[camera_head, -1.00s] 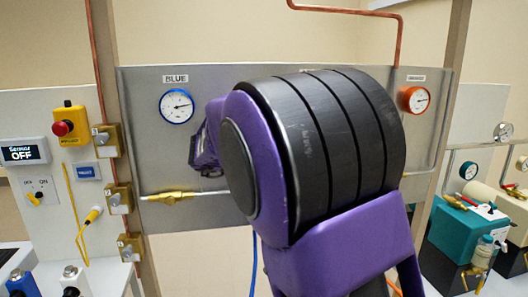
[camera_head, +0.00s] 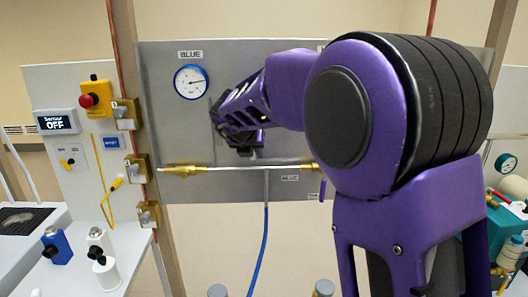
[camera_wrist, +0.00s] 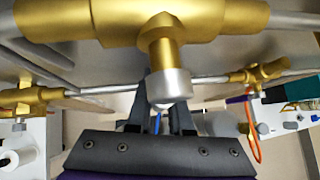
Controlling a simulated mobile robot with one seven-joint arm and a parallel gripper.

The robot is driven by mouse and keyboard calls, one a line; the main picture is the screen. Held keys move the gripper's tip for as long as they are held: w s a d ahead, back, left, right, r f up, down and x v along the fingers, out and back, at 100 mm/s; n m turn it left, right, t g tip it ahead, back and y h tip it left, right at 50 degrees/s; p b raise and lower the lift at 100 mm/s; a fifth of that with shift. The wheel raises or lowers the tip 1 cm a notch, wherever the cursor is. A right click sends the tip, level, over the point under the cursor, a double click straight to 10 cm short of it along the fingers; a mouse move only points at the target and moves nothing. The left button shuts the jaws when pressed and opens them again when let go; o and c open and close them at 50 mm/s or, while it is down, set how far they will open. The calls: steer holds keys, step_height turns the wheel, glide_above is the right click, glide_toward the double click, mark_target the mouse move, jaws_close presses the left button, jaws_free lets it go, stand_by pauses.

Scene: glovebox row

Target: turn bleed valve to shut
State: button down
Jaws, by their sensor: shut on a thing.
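My gripper (camera_head: 238,138) is at the grey panel, below the blue gauge and just above the silver pipe. In the wrist view my dark fingers (camera_wrist: 158,118) are close together and shut. A brass fitting (camera_wrist: 195,22) with a silver cap (camera_wrist: 170,87) on its stem is right in front of them. I take this fitting to be the bleed valve; no label on it can be read. The cap covers part of the fingers, so the exact gripped part is hidden. The turn position of the valve cannot be told.
The blue gauge (camera_head: 191,82) is on the panel (camera_head: 170,120). A silver pipe (camera_head: 235,168) with brass fittings (camera_head: 185,171) runs across it, and a blue hose (camera_head: 264,240) hangs below. Brass blocks (camera_head: 138,168) and a yellow red-button box (camera_head: 97,99) stand left.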

steer(key=shift+a+y, duration=0.3)
steer(key=shift+a, duration=0.05)
stand_by(0.3)
steer(key=c, duration=0.8)
jaws_free()
steer(key=shift+c, duration=0.2)
